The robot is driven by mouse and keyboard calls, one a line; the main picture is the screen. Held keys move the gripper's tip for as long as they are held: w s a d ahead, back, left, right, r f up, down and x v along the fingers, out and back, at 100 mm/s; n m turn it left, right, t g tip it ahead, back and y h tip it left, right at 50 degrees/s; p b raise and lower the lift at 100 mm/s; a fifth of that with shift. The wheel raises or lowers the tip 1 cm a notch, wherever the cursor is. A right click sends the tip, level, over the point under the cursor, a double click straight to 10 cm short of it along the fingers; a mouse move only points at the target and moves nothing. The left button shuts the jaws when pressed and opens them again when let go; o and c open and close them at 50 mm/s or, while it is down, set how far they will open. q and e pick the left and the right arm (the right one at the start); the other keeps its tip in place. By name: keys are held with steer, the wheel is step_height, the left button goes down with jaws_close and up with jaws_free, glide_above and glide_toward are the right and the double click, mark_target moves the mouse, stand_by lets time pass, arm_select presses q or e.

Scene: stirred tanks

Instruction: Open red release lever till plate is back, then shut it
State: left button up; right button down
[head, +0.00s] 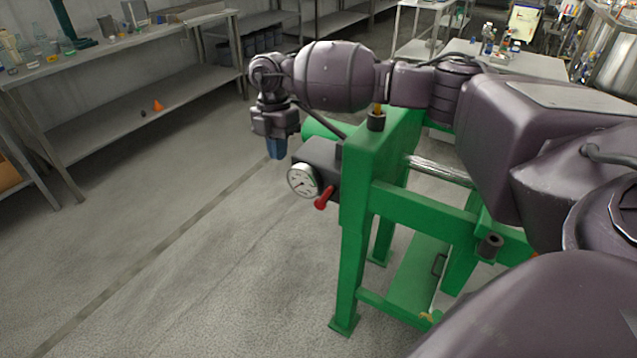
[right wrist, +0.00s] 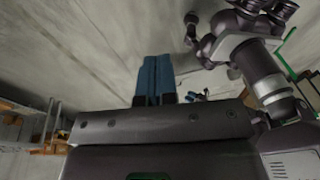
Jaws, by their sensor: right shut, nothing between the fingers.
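The red release lever (head: 323,199) sticks out below the dark block beside the round white gauge (head: 303,180), on the end of the green press frame (head: 362,190). It points down and to the left. My right gripper (head: 276,150) hangs fingers down, left of and above the gauge, apart from the lever. Its blue fingers (right wrist: 155,78) are together in the right wrist view, with nothing between them. The plate cannot be made out for certain. My left gripper does not show clearly in the head view.
A long grey bench with shelves (head: 130,72) stands at the left, with an orange cone (head: 158,105) on its lower shelf. More tables and equipment stand at the back. The floor (head: 190,230) left of the green frame is clear. My right arm reaches over the frame.

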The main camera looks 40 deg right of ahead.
mark_target(326, 196)
steer(key=s+d+f+n+h, duration=0.1)
steer(key=s+d+f+h, duration=0.1)
steer(key=s+d+f, duration=0.2)
steer(key=d+f+b, duration=0.1)
steer(key=d+f, duration=0.2)
steer(key=f, duration=0.4)
steer(key=shift+d+f+n+h, duration=0.15)
steer(key=shift+d+n+h, duration=0.15)
steer(key=shift+d+h, duration=0.1)
stand_by(0.3)
